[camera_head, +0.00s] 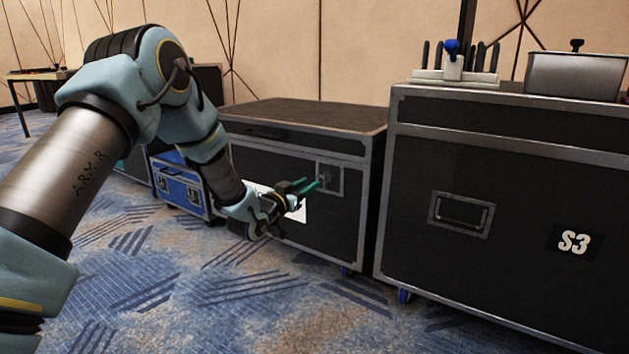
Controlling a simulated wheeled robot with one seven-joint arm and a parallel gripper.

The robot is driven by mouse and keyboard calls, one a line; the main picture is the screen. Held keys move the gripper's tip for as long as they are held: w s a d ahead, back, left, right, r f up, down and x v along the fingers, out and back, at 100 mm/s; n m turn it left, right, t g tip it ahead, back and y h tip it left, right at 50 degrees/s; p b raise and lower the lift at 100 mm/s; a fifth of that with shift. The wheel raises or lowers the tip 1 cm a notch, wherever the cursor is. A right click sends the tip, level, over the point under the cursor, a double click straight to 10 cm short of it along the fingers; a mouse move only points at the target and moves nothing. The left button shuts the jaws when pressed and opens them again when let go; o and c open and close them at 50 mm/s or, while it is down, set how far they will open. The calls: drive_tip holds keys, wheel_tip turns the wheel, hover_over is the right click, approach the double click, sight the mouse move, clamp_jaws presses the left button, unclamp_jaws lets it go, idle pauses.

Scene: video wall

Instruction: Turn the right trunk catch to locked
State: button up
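A black trunk (270,166) with silver metal edges stands on the carpet in the middle. Its right catch (329,179) sits in a metal recessed plate near the right end of the front face. The catch is small here, and I cannot tell its turn position. My gripper (312,183) points right toward the catch, with its two green fingers apart and nothing visible between them. The fingertips are close to the plate; I cannot tell whether they touch it.
A larger black case marked S3 (480,260) stands close on the right, with a tool holder (455,78) and a metal box (575,76) on top. A blue case (180,187) is left behind my arm. The carpet (240,300) in front is clear.

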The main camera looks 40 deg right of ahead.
sight(324, 175)
drive_tip(key=b+x, duration=0.2)
drive_tip(key=x, duration=0.6)
drive_tip(key=shift+d+b, duration=0.2)
drive_tip(key=shift+b, duration=0.1)
clamp_jaws()
